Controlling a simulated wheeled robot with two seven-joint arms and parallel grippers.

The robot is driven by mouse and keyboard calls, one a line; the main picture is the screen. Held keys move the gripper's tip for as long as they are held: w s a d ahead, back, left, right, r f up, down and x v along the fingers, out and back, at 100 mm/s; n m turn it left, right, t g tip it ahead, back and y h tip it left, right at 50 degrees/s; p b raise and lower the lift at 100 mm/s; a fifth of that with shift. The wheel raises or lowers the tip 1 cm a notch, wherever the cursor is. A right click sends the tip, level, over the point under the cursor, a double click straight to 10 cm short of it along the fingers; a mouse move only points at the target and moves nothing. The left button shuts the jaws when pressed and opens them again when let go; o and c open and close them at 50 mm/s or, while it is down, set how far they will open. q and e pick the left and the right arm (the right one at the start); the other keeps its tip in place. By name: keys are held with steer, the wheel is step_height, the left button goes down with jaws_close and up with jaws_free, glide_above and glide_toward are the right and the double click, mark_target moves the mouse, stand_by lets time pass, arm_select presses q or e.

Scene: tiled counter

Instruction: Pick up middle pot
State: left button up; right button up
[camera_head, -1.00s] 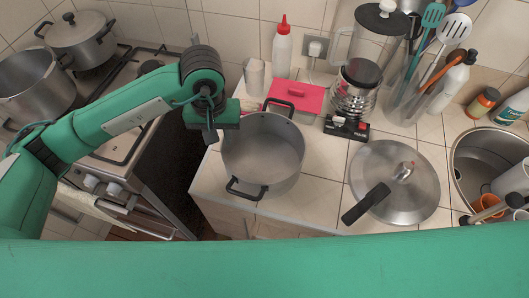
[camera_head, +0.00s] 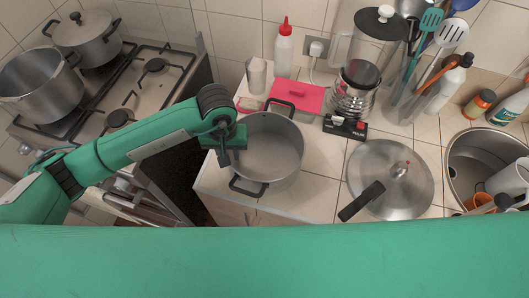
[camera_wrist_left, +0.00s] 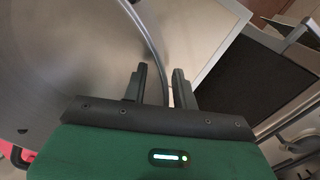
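The middle pot (camera_head: 278,160) is an open, empty grey metal pot with two black handles, standing upright on the tiled counter. One handle is at the back and the other at the front left. My left gripper (camera_head: 226,158) is at the pot's left rim, pointing down. In the left wrist view the gripper (camera_wrist_left: 160,85) has its two dark fingers apart. The pot's rim (camera_wrist_left: 152,45) runs between them, with a gap still showing. The fingertips are largely hidden in the head view. My right gripper is not in view.
A stove (camera_head: 155,85) at left bears two other pots (camera_head: 40,85) (camera_head: 85,35). A pan lid (camera_head: 405,190) lies right of the middle pot. The sink (camera_head: 470,155) is far right.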

arm_select(q)
jaws_close()
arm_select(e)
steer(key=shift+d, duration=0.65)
arm_select(q)
steer(key=shift+r, duration=0.1)
